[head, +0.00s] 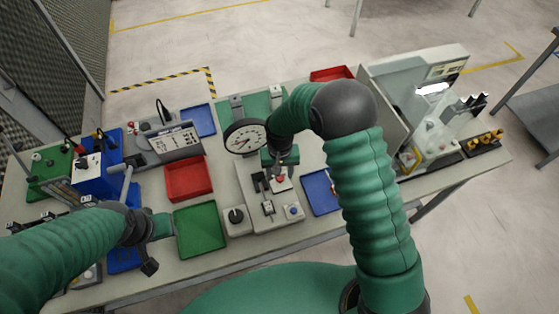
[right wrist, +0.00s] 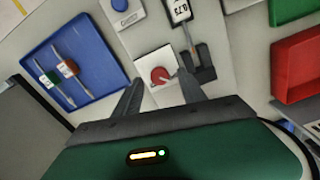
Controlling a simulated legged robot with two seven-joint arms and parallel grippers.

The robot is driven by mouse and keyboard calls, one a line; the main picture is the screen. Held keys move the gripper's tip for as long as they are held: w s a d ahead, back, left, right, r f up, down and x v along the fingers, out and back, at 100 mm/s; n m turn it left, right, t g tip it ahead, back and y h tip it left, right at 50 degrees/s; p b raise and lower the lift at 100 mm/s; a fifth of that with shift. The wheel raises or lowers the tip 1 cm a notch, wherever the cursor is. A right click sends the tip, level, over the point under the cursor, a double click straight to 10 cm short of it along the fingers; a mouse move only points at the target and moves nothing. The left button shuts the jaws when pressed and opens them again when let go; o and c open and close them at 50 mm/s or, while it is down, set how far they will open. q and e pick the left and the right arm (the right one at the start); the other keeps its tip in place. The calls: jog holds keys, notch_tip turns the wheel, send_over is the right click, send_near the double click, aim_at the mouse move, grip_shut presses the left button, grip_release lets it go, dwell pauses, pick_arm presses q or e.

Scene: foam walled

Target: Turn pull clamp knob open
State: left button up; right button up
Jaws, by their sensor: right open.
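A red round knob (head: 280,179) sits on a small white block on the grey fixture in the middle of the table. In the right wrist view the red knob (right wrist: 161,75) lies on its white plate (right wrist: 158,66), between and beyond my fingertips. My right gripper (head: 279,168) is above the fixture; in the wrist view its two fingers (right wrist: 160,88) are apart, with nothing held. Contact with the knob cannot be made out. My left gripper (head: 154,245) is at the left, near the green tray; its fingers are not clear.
A dial gauge (head: 245,137) stands behind the fixture. A blue tray (head: 320,194) is to the right, with red (head: 188,180) and green (head: 200,232) trays to the left.

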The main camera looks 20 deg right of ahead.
notch_tip(320, 180, up, 15)
jog(key=b, duration=0.2)
jog(key=shift+r, duration=0.1)
jog(key=s+d+f+n+t+b, duration=0.1)
jog(key=s+d+f, duration=0.1)
jog(key=s, duration=0.5)
jog(key=s+d+f+n+t+b, duration=0.1)
jog(key=s+d+f+b, duration=0.1)
jog(key=s+f, duration=0.3)
jog(key=s+d, duration=0.1)
jog(key=s, duration=0.2)
jog(key=shift+d+t, duration=0.2)
jog(key=shift+t, duration=0.1)
jog(key=shift+s+r, duration=0.1)
jog(key=shift+r, duration=0.05)
